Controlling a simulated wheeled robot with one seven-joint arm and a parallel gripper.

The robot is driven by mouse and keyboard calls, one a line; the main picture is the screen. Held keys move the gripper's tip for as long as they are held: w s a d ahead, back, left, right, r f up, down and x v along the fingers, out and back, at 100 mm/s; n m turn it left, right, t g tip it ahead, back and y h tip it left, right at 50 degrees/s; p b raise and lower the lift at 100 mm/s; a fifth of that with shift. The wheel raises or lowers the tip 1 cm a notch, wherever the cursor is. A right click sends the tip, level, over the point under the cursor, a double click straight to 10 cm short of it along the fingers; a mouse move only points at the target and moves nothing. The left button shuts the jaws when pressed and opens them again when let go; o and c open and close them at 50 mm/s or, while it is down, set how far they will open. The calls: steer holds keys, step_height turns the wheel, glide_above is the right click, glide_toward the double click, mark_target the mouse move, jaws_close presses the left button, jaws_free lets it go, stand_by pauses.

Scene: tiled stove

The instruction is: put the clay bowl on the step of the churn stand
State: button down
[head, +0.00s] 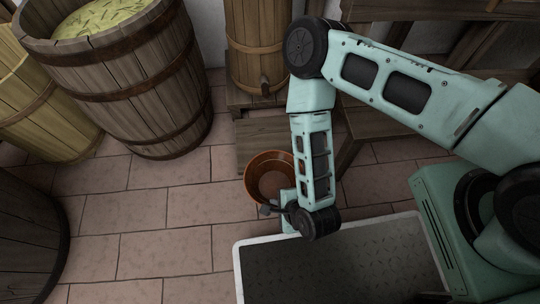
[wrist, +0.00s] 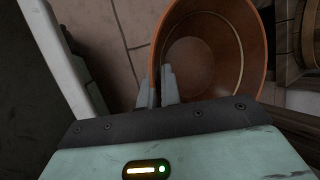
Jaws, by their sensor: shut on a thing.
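The clay bowl (head: 268,180) is reddish-brown, round, open side up and looks empty. It also fills the upper middle of the wrist view (wrist: 203,62). My gripper (head: 272,209) is shut on the bowl's near rim, with its fingers (wrist: 157,90) on either side of the wall. The churn stand (head: 240,99) is wooden and bears a tall churn (head: 257,42) with a spigot. Its low step (head: 262,132) projects toward me. In the head view the bowl overlaps the step's near edge; its height above the floor is hard to tell.
A big barrel (head: 125,80) with greenish contents stands left of the stand, beside a yellowish tub (head: 38,110). A dark barrel (head: 28,235) is at lower left. A wooden bench (head: 352,130) is close on the right. Floor tiles (head: 150,215) left of the bowl are clear.

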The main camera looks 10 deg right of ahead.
mark_target(271, 154)
steer(key=w+f+b, duration=0.1)
steer(key=w+b, duration=0.2)
steer(key=w, duration=0.3)
steer(key=w+f+b, duration=0.1)
steer(key=w+b, duration=0.2)
steer(key=w, duration=0.3)
steer(key=w+d+f+b, duration=0.1)
steer(key=w+f+b, duration=0.1)
steer(key=w+b, duration=0.2)
steer(key=shift+w, duration=1.2)
step_height(271, 154, down, 4)
steer(key=b, duration=0.3)
steer(key=shift+w+f+b, duration=0.2)
steer(key=shift+f+b, duration=0.15)
steer(key=shift+b, duration=0.3)
steer(key=shift+d+r, duration=0.1)
steer(key=c, duration=1.6)
jaws_free()
